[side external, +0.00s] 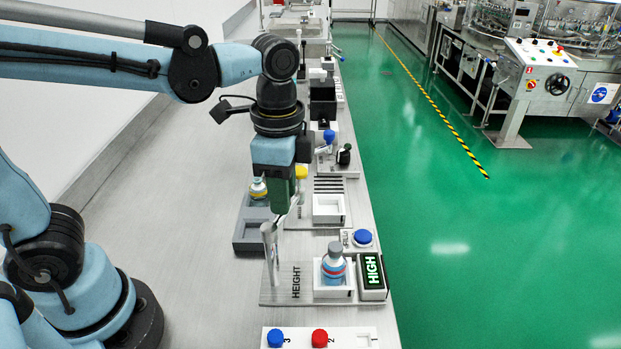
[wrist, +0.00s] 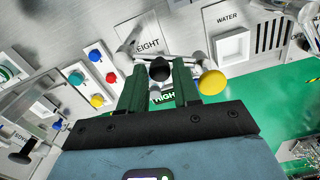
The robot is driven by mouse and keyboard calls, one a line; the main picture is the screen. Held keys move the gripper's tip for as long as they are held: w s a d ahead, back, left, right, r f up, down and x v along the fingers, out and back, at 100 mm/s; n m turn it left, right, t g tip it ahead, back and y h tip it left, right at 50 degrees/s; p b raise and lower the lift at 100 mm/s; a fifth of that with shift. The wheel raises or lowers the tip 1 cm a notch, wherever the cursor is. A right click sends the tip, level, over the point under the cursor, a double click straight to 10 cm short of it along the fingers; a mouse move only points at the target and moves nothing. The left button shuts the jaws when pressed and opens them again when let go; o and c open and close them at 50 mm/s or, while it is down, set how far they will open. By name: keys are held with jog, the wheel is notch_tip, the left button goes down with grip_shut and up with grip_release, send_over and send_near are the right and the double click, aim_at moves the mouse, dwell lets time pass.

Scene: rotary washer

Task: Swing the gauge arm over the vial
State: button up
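The vial (side external: 333,268), with a grey cap and blue and red bands, stands upright in a white holder on the plate marked HEIGHT, beside the display reading HIGH (side external: 372,272). The gauge's silver post (side external: 270,255) stands to the vial's left. Its silver arm appears to reach away from the vial toward a yellow knob (side external: 301,172), partly hidden behind my gripper (side external: 281,212). In the wrist view the yellow knob (wrist: 212,82) lies just right of my gripper (wrist: 158,65). The green fingers are apart. A dark round shape shows between them; I cannot tell what it is.
A blue button (side external: 362,238) sits behind the vial. A panel with blue and red buttons (side external: 319,338) lies in front. A white holder (side external: 328,208) and a grey tray (side external: 250,236) stand behind the gauge. The bench is clear on the left.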

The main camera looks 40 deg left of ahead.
grip_shut()
jog(key=shift+s+d+m, duration=0.2)
jog(key=shift+d+m, duration=0.6)
jog(key=shift+m, duration=1.35)
jog(key=shift+s+d+m, duration=0.15)
jog(key=shift+d+m, duration=0.65)
jog(key=shift+m, duration=1.4)
jog(key=shift+s+d+m, duration=0.2)
jog(key=shift+d+m, duration=0.6)
jog(key=shift+m, duration=1.35)
jog(key=shift+o, duration=0.7)
grip_release()
